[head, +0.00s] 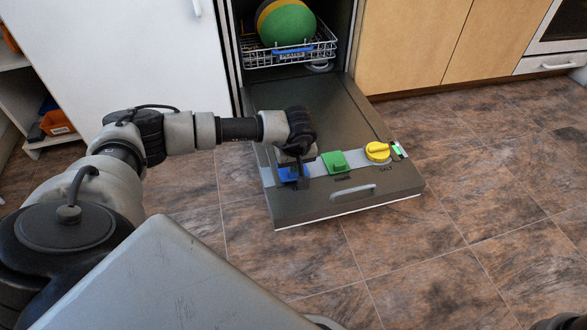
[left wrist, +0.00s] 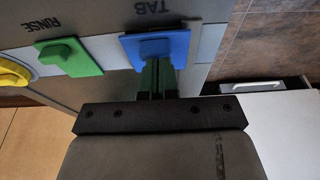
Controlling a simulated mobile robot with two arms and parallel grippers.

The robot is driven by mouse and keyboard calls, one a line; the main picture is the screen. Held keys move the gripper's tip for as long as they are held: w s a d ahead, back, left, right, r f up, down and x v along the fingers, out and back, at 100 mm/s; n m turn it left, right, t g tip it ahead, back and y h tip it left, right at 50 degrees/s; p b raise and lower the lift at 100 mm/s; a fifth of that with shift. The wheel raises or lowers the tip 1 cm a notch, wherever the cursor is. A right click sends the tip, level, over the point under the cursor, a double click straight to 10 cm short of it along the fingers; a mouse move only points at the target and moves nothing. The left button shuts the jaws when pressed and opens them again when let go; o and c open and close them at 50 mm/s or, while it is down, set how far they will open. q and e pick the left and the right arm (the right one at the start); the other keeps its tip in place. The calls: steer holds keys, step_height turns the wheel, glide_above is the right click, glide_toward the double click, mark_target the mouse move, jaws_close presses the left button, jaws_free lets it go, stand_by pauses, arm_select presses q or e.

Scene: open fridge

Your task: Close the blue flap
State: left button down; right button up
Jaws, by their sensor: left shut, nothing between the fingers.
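The blue flap (head: 288,173) lies on the inner face of a lowered dishwasher door, at the left end of its light strip. In the left wrist view the blue flap (left wrist: 156,46) shows beside the label "TAB", with a raised grip on it. I cannot tell whether it is fully shut. My left gripper (head: 300,174) points down over the flap and partly hides it. In the left wrist view its shut, empty fingers (left wrist: 156,72) are at the flap's near edge; I cannot tell whether they touch it.
A green flap (head: 337,162) and a yellow knob (head: 377,151) sit to the right on the door (head: 345,206). A wire rack (head: 288,50) holding a green and yellow round item (head: 287,22) stands inside the machine. The tiled floor right of the door is free.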

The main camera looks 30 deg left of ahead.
arm_select(q)
steer(key=shift+f, duration=0.1)
stand_by(0.3)
steer(key=shift+s+d+f, duration=0.1)
steer(key=shift+d+f, duration=0.05)
steer(key=shift+f, duration=0.3)
steer(key=shift+p, duration=0.35)
